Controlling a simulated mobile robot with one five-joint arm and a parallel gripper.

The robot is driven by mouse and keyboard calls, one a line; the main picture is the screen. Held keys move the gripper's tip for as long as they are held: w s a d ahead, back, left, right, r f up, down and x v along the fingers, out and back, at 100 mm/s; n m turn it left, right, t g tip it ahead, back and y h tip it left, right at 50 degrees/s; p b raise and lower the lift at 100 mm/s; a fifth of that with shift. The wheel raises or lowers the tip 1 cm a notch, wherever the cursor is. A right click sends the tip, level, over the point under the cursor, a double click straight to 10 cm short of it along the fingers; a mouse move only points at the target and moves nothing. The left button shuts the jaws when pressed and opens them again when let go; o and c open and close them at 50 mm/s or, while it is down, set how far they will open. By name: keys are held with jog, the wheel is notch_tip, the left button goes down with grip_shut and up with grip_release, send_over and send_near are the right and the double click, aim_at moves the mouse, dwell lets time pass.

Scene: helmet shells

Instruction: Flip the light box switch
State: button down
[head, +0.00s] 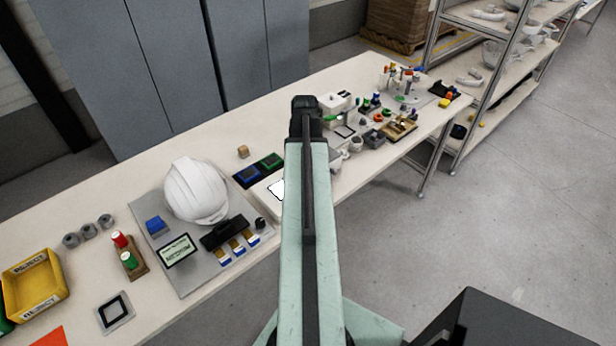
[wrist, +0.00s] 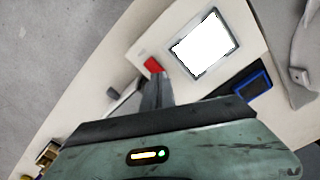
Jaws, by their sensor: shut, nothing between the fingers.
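The light box is a low pale box with a bright white panel (wrist: 205,44) in the wrist view. In the head view, part of its white panel (head: 276,189) shows just left of my arm, which hides the rest. A small red switch (wrist: 153,65) sits near the box's edge, left of the panel in the wrist view. My gripper (wrist: 159,77) is shut and empty, its fingertips right by the red switch. I cannot tell whether they touch it. In the head view my gripper is hidden behind my arm.
Blue (head: 247,174) and green (head: 271,160) trays lie behind the box. A white helmet shell (head: 195,190) stands on a grey mat (head: 190,279) to the left. Several small parts crowd the bench (head: 367,80) to the right. A yellow bin (head: 35,285) is far left.

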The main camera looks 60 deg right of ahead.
notch_tip(320, 180, up, 5)
jog(key=p, duration=0.4)
jog(key=shift+r+p, duration=0.2)
jog(key=shift+p, duration=0.1)
jog(key=shift+w+a, duration=0.2)
jog(key=shift+w, duration=0.05)
jog(key=w+a+n, duration=0.3)
jog(key=w+a, duration=0.6)
jog(key=a, duration=0.3)
jog(key=w+a+n, duration=0.2)
jog(key=w+a, duration=0.7)
jog(key=a, duration=0.4)
jog(key=w+a+n, duration=0.3)
jog(key=a+n, duration=0.1)
jog(key=a, duration=2)
jog(key=shift+a+n, duration=0.3)
jog(key=shift+a, duration=0.05)
